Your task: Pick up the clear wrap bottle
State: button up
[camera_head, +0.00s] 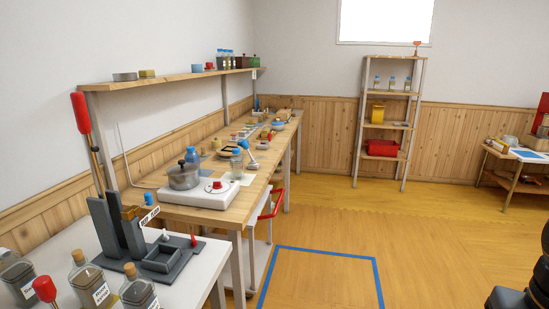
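I cannot tell which bottle is the clear wrap bottle. Cork-topped clear bottles with labels, one at the left (18,277), one in the middle (88,282) and one at the right (139,290), stand on the near white table. A blue-capped bottle (192,156) stands behind the pot on the long workbench, partly hidden. A blue-lidded clear jar (236,167) stands just right of it. Small blue-topped bottles stand on the wall shelf (225,59) and on the far rack (392,82). My gripper is not in view; a dark part shows at the lower right corner.
A grey press with a red-handled lever (82,114) stands on the white table (206,250). A pot (184,177) sits on a white hotplate (200,195). A red-seated stool (271,207) stands by the bench. Blue tape (325,252) outlines clear floor.

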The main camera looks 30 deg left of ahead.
aim_at(237, 164)
jog(key=z, duration=0.05)
jog(key=i, duration=1.7)
jog(key=u, duration=1.05)
jog(key=i, duration=0.95)
jog(key=u, duration=1.3)
jog(key=i, duration=0.85)
jog(key=u, duration=0.1)
